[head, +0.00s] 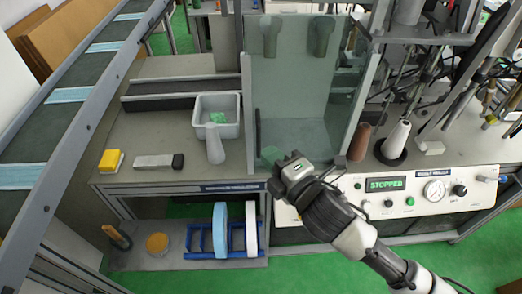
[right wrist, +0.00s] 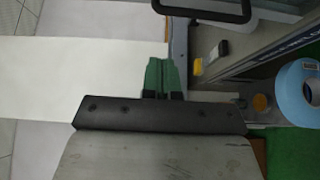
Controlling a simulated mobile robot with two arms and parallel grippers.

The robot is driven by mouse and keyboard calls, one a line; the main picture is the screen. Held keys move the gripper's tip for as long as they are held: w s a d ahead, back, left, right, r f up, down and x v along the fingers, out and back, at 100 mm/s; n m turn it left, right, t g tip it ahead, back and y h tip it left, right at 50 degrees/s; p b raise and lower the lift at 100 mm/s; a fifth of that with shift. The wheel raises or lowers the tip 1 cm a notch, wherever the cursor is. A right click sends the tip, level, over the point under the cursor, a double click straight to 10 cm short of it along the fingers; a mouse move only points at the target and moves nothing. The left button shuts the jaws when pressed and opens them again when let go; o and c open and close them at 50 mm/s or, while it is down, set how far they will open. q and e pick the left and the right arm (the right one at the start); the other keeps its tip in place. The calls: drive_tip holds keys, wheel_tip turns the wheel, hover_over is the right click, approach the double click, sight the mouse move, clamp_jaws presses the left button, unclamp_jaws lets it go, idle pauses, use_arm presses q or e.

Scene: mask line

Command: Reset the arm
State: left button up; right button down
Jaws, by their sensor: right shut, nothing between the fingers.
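My right arm comes in from the lower right in the head view. Its gripper (head: 270,155) has green fingertips and sits just in front of the clear-fronted cabinet at the bench's front edge, partly hidden by the wrist. In the right wrist view the green fingers (right wrist: 160,77) are together with nothing between them. My left gripper is not in view.
The conveyor (head: 75,85) runs along the left. On the bench are a grey bin (head: 231,102), a yellow block (head: 110,161) and a control panel (head: 405,194) reading STOPPED. A blue roll (head: 220,230) stands on the shelf below. Green floor is clear at lower right.

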drive_tip(key=s+d+f+m+g+h+b, duration=0.1)
drive_tip(key=s+d+f+m+g+h, duration=0.45)
drive_tip(key=s+d+f+m, duration=0.45)
drive_tip(key=s+d+f+m+g+h, duration=0.4)
drive_tip(key=s+d+f+m+g, duration=0.3)
drive_tip(key=s+m, duration=0.55)
drive_tip(key=s+f+x, duration=0.1)
drive_tip(key=s+x, duration=0.2)
drive_tip(key=x, duration=1)
drive_tip(key=s+a+x, duration=0.1)
drive_tip(key=s+x, duration=0.2)
drive_tip(key=x, duration=1.1)
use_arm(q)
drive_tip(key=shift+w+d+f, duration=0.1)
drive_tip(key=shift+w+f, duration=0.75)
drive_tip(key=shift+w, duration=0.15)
use_arm(e)
drive_tip(key=s+d+f+g, duration=0.1)
drive_tip(key=s+d+f, duration=0.2)
drive_tip(key=s+f, duration=1.2)
drive_tip(key=shift+s+f+g, duration=0.35)
drive_tip(key=shift+s, duration=0.35)
